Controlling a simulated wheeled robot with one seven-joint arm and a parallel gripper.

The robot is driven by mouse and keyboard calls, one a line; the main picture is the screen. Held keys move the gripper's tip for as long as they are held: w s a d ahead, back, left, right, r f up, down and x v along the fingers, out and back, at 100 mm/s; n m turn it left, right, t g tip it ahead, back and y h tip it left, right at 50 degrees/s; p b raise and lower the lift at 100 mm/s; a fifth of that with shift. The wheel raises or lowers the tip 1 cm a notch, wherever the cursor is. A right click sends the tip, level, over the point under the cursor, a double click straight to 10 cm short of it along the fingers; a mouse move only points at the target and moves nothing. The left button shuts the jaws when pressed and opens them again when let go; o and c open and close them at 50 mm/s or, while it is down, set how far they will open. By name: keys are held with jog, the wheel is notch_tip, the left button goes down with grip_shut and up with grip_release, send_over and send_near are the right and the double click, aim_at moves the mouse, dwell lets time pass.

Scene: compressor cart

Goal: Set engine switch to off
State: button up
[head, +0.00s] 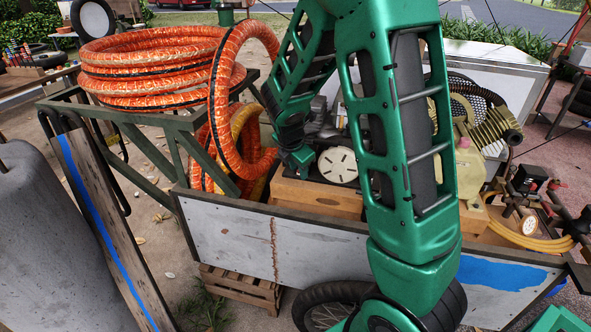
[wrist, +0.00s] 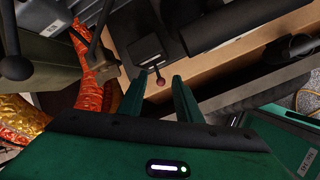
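The engine, with a round white cover (head: 338,165), sits on a wooden base on the cart, partly hidden by my arm. In the wrist view a small dark red knob (wrist: 160,81) on a short stem projects from a dark housing (wrist: 148,50). It looks like the engine switch, but I cannot read its setting. My gripper (wrist: 158,83) is open, with one green finger on each side of the knob. Visible gaps separate the fingers from the knob; contact is not seen. In the head view my gripper (head: 298,158) is beside the engine's left side, its fingertips not clear.
Orange hose coils (head: 150,62) lie on a green-grey rack left of the engine. The cart's white side panel (head: 235,235) runs across the front. A black ball-ended lever (wrist: 15,67) stands at left in the wrist view.

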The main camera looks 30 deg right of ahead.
aim_at(297, 179)
grip_shut()
jog(key=shift+a, duration=0.2)
jog(key=shift+d, duration=0.1)
jog(key=shift+s+f, duration=0.1)
jog(key=shift+s+a+f+t+h, duration=0.1)
jog(key=shift+f+t+h, duration=0.55)
jog(key=shift+t+h, duration=0.4)
jog(key=shift+s+a+f+t+h, duration=0.15)
jog(key=shift+f+t+h, duration=0.55)
jog(key=shift+t+h, duration=0.4)
jog(key=shift+s+a+f+t+h, duration=0.1)
jog(key=shift+f+t+h, duration=0.55)
jog(key=shift+t+h, duration=0.4)
jog(key=shift+f+h, duration=0.1)
jog(key=shift+h, duration=0.2)
